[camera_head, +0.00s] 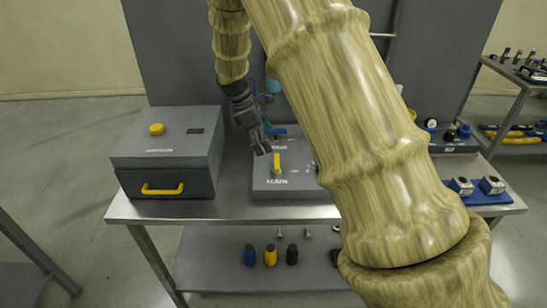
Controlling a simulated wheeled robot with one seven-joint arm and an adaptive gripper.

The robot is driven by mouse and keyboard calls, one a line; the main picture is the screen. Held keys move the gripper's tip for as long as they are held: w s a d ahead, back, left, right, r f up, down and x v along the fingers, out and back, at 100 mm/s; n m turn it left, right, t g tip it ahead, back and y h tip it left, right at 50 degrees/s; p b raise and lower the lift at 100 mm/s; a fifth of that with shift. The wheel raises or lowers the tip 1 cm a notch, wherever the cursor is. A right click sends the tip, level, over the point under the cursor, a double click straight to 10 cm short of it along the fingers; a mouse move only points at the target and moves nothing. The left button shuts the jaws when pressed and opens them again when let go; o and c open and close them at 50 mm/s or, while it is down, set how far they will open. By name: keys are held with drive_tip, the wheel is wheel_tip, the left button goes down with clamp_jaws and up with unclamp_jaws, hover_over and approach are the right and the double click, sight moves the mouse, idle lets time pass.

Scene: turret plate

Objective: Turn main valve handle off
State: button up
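A yellow handle (277,162) stands upright on a grey box (262,184) in the middle of the table; lettering beside it is too small to read. I cannot tell from the lettering which one is the main valve handle. My gripper (263,147) points down, close above and left of the yellow handle, and appears apart from it. Its fingers are small and dark, so their opening is unclear. My arm hides the right part of the grey box and what lies behind it.
A grey case (168,150) with a yellow knob and yellow front handle stands left on the metal table (235,209). A blue tray (490,197) with small devices is at right. A tall grey panel (180,50) rises behind. Several bottles stand on the lower shelf.

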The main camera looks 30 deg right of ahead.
sight(276, 161)
drive_tip(key=p+x, duration=0.2)
drive_tip(key=x, duration=0.6)
drive_tip(key=shift+d+f+p, duration=0.15)
drive_tip(key=shift+f+p, duration=0.15)
drive_tip(key=c, duration=1)
